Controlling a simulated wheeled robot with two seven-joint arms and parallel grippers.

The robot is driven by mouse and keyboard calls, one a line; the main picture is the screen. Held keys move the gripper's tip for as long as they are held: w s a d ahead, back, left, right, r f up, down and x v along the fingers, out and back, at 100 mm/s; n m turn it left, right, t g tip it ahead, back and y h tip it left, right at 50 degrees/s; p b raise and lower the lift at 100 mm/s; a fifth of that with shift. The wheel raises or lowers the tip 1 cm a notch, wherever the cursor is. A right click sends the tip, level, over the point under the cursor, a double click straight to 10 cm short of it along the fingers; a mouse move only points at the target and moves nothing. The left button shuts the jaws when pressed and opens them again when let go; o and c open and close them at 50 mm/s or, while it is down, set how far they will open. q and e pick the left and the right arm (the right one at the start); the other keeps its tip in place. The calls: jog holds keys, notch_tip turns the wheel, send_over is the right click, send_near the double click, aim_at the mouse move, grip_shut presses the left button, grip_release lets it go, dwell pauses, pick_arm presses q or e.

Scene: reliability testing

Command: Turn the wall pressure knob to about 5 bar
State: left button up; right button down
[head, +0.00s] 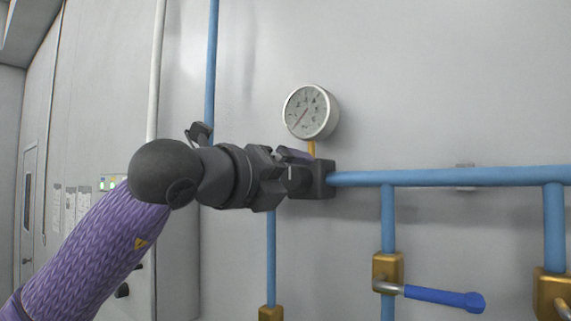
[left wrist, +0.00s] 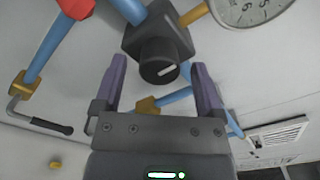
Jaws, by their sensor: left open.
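The pressure knob (left wrist: 159,62) is a dark round cap with a white mark, on the face of a dark valve block (left wrist: 168,28) in the left wrist view. The block also shows in the head view (head: 320,180), where my gripper hides the knob. The round gauge (head: 311,111) sits above the block on a brass stem. Its reddish needle points to the lower left; I cannot read the exact value. My left gripper (head: 298,170) is open, its purple fingers on either side of the knob, with gaps visible. My right gripper is out of view.
A blue pipe (head: 440,177) runs right from the block. A brass valve (head: 388,268) with a blue lever (head: 444,298) is lower right. A vertical blue pipe (head: 211,60) is left of the gauge. The wall around the gauge is bare.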

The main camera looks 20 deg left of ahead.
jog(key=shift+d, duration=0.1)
pick_arm(q)
jog(key=shift+c, duration=1)
grip_shut()
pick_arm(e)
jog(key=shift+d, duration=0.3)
pick_arm(q)
jog(key=shift+m, duration=0.3)
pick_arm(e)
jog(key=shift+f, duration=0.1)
